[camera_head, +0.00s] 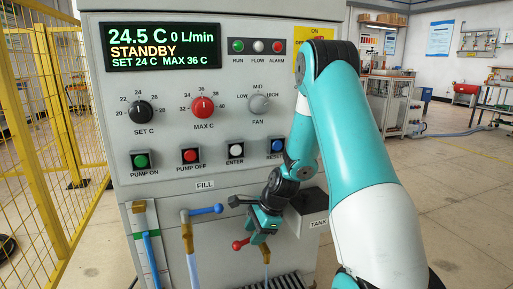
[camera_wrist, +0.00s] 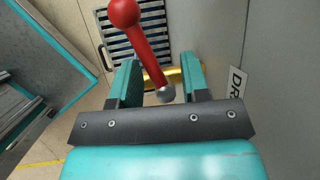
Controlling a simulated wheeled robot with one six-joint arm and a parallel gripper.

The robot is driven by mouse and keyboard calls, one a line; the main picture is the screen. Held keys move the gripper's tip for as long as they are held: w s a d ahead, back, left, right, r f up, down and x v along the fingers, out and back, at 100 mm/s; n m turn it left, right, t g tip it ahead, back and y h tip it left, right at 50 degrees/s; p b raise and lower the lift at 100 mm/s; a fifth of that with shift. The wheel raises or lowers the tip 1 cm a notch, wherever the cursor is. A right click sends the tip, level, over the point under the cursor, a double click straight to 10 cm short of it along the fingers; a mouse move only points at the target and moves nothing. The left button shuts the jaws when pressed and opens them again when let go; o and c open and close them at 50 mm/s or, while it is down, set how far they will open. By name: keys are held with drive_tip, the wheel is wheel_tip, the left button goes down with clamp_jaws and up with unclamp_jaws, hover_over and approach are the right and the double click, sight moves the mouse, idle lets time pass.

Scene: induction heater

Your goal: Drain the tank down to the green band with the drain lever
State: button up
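The drain lever (camera_wrist: 149,55) is red with a ball end, and its rod runs up and left from a grey hub. My gripper (camera_wrist: 160,75) is open, with one finger on each side of the rod near the hub; contact cannot be told. In the head view my gripper (camera_head: 259,232) is at the drain valve, and the lever's red ball (camera_head: 240,244) shows at its lower left. The brass drain valve (camera_head: 266,256) is partly hidden. The sight gauge (camera_head: 152,255) at lower left holds blue liquid; green marking shows beside it, but the level against it is unclear.
The blue fill lever (camera_head: 218,209) on its brass valve (camera_head: 187,232) is left of my gripper. The tank box (camera_head: 311,203) is to the right. The display (camera_head: 162,46) reads 24.5 C, 0 L/min, STANDBY. A slatted grate (camera_wrist: 135,40) lies below the lever.

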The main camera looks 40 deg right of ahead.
drive_tip(key=p+v, duration=0.7)
drive_tip(key=v, duration=1)
drive_tip(key=a+r+n+g+p, duration=0.1)
drive_tip(key=a+r+n+p, duration=0.8)
drive_tip(key=a+r, duration=0.4)
drive_tip(key=shift+w+r+y, duration=0.3)
drive_tip(key=shift+w+r, duration=0.1)
drive_tip(key=shift+r, duration=0.3)
drive_tip(key=d+f+m+b, duration=0.6)
drive_tip(key=d+f+b, duration=0.2)
drive_tip(key=d+f, duration=0.65)
drive_tip(key=b+x, duration=0.2)
drive_tip(key=x, duration=0.3)
drive_tip(key=b+x, duration=0.2)
drive_tip(key=x, duration=0.4)
drive_tip(key=a+b+x, duration=0.1)
drive_tip(key=b+x, duration=0.1)
drive_tip(key=x, duration=0.4)
drive_tip(key=shift+w+a+r, duration=0.1)
drive_tip(key=shift+a, duration=0.05)
